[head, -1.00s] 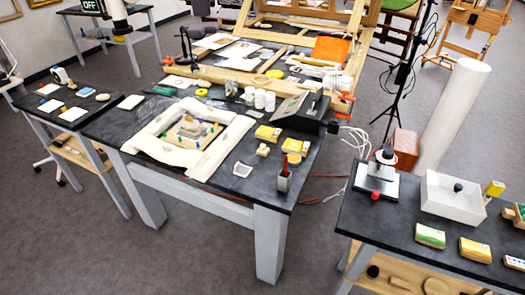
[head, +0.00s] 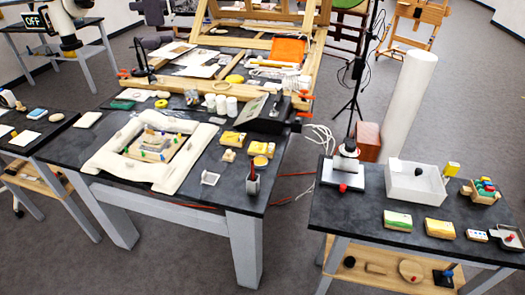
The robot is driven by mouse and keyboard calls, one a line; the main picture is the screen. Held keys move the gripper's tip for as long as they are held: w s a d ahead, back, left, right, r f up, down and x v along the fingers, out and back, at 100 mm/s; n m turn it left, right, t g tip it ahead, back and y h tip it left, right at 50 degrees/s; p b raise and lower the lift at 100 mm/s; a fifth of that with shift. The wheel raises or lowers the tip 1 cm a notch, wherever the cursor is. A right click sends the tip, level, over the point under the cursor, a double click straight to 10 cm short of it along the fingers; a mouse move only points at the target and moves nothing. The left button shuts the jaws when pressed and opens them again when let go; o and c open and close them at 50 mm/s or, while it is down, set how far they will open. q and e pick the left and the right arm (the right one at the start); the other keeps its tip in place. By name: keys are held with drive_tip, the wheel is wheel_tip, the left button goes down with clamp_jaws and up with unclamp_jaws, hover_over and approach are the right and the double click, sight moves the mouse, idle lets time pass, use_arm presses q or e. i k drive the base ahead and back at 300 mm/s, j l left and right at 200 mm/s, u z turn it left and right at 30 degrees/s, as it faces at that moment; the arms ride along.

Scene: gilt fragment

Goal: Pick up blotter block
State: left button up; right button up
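I cannot tell for certain which object is the blotter block. Several block-like things are in the head view. A green-and-white block (head: 398,219) and a yellow-topped block (head: 439,228) lie near the front edge of the right table (head: 345,217). Two yellow-topped blocks, one farther back (head: 232,138) and one nearer (head: 261,149), lie on the middle table (head: 182,192), beside a small wooden piece (head: 228,156). Neither of my grippers is in view.
A white open box (head: 416,187) with a dark object and a black-and-white device (head: 345,170) stand on the right table. A frame with cream padding (head: 112,167) covers much of the middle table. Grey floor separates these tables. A tall white cylinder (head: 410,105) stands behind.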

sight(229, 156)
drive_tip(key=i+j+z, duration=0.2)
drive_tip(key=i+j, duration=0.7)
drive_tip(key=j, duration=0.1)
